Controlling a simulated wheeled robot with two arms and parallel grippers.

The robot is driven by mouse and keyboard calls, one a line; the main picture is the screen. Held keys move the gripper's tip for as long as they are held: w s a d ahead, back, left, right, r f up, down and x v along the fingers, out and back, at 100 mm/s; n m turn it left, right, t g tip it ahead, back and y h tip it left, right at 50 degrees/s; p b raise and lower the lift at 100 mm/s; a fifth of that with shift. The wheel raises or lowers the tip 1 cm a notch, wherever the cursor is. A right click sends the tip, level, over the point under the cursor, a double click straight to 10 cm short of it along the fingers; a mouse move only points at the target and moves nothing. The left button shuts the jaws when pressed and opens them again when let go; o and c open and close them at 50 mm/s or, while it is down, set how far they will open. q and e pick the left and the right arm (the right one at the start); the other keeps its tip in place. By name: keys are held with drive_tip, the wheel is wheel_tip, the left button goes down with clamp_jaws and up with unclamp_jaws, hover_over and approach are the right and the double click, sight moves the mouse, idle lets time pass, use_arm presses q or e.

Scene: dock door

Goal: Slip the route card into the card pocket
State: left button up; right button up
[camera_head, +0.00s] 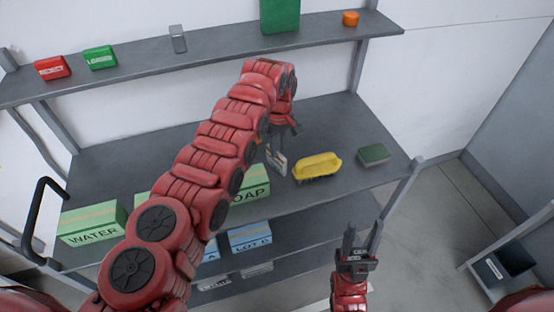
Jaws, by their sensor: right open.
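A small white card with coloured marks, which looks like the route card (277,160), is tilted at the fingertips of my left gripper (277,141), above the middle shelf. My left gripper points down and appears shut on it; the arm partly hides the fingers. My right gripper (362,240) is open and empty, pointing up in front of the shelf's front edge. I cannot make out the card pocket for certain; a small grey holder (178,40) stands on the upper shelf.
A yellow object (318,166) and a green block (374,154) lie right of the card. Green WATER (92,224) and SOAP (253,184) boxes line the front left. Blue boxes (250,238) sit below. A dark bin (505,272) stands at the lower right.

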use_arm(q)
drive_tip(key=shift+a, duration=0.15)
drive_tip(key=shift+c, duration=1.2)
drive_tip(key=shift+a, duration=0.3)
clamp_jaws()
drive_tip(key=shift+d, duration=0.15)
